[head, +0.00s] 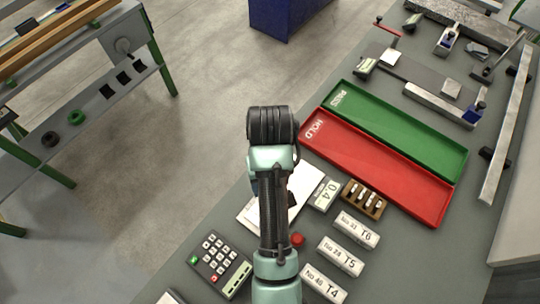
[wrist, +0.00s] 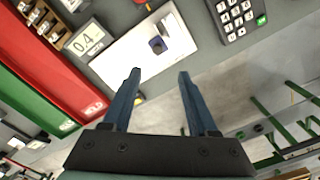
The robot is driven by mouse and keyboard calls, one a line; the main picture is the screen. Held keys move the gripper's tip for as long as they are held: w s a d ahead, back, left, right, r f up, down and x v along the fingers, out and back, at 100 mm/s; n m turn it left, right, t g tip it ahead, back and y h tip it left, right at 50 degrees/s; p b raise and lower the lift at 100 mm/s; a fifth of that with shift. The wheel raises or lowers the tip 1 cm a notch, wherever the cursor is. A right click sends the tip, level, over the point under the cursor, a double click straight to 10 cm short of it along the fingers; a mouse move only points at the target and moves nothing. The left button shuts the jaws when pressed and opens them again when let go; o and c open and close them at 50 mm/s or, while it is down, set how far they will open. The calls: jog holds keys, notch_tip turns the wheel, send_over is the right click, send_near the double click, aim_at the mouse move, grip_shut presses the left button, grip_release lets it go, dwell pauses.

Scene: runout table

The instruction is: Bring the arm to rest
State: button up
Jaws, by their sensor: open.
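My gripper's fingers are hidden behind the arm in the head view. In the wrist view my gripper (wrist: 159,75) shows two blue fingers spread apart with nothing between them. Beyond the fingertips lie a white sheet (wrist: 130,58) and part of the table edge and floor. The gripper appears to be above the table and touching nothing.
On the grey table (head: 215,225) are a red HOLD tray (head: 375,165), a green PASS tray (head: 400,130), a keypad (head: 219,264), a 0.4 display (head: 325,194), a wooden rack (head: 363,199) and white labelled blocks (head: 340,255). Open floor (head: 190,130) lies left. A bench (head: 90,90) stands further left.

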jog(key=w+r+t+b, duration=0.3)
jog(key=w+r+t, duration=0.4)
jog(key=w+r, duration=0.4)
jog(key=w+r+m+t+b, duration=0.15)
jog(key=r+t, duration=0.25)
jog(key=r, duration=0.5)
jog(key=w+r+t+b, duration=0.1)
jog(key=w+r+t, duration=0.25)
jog(key=r, duration=0.45)
jog(key=s+r+m+t+b, duration=0.1)
jog(key=s+r+t, duration=0.5)
jog(key=r, duration=0.7)
jog(key=s+r+t+b, duration=0.2)
jog(key=s+r+t, duration=0.4)
jog(key=s+r, duration=0.3)
notch_tip(320, 180, up, 4)
jog(key=shift+s+d+f+m+t, duration=0.15)
jog(key=shift+s+d+m+t, duration=0.2)
jog(key=shift+s, duration=0.2)
jog(key=shift+c, duration=0.7)
jog(key=shift+d, duration=0.15)
